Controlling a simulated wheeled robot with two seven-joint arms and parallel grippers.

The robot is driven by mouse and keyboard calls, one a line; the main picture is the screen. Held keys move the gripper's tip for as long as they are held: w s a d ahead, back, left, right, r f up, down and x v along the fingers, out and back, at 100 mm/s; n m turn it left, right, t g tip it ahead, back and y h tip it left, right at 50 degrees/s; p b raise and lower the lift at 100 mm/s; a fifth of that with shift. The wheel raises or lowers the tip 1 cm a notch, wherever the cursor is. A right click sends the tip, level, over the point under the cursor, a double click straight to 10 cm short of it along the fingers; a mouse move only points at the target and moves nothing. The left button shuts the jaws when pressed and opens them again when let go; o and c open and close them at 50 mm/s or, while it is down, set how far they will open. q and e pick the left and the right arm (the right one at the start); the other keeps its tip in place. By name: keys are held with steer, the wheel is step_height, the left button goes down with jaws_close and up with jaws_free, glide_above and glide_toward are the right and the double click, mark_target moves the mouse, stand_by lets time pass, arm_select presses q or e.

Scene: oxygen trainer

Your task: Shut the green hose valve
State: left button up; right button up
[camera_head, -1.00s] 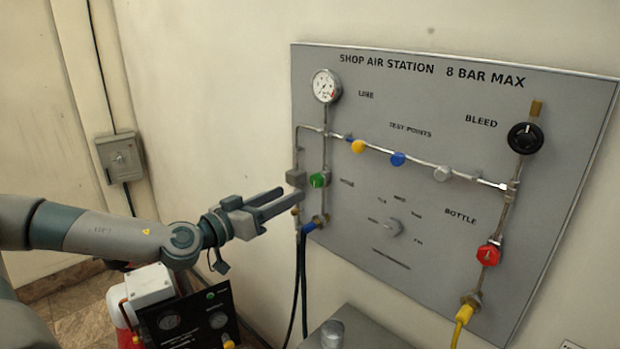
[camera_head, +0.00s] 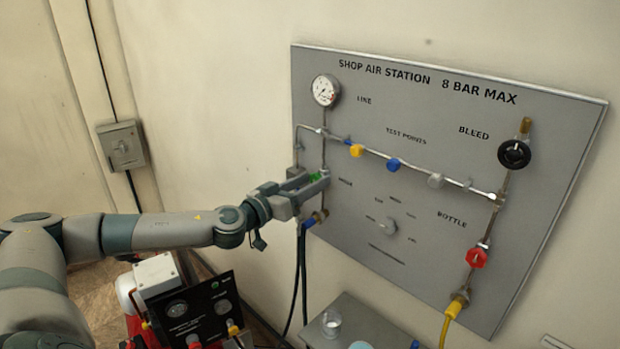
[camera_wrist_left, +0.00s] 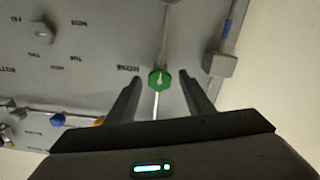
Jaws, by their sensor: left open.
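The green hose valve (camera_wrist_left: 159,79) sits on the grey panel beside the word HOSE. In the left wrist view it lies between the two fingers of my left gripper (camera_wrist_left: 161,83), with a gap on each side. In the head view only a bit of the green valve (camera_head: 315,177) shows, as the fingers of my left gripper (camera_head: 308,183) mostly hide it. The gripper is open around the knob, and I see no finger touching it. My right gripper is not in view.
The gauge (camera_head: 325,90) is above the valve on the same pipe. A grey block (camera_wrist_left: 219,63) on a pipe stands close beside one finger. Yellow (camera_head: 355,150) and blue (camera_head: 393,164) knobs are to the right. Dark hoses (camera_head: 301,270) hang below.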

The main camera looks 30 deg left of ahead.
arm_select(q)
steer(key=c, duration=1.1)
steer(key=shift+o, duration=0.2)
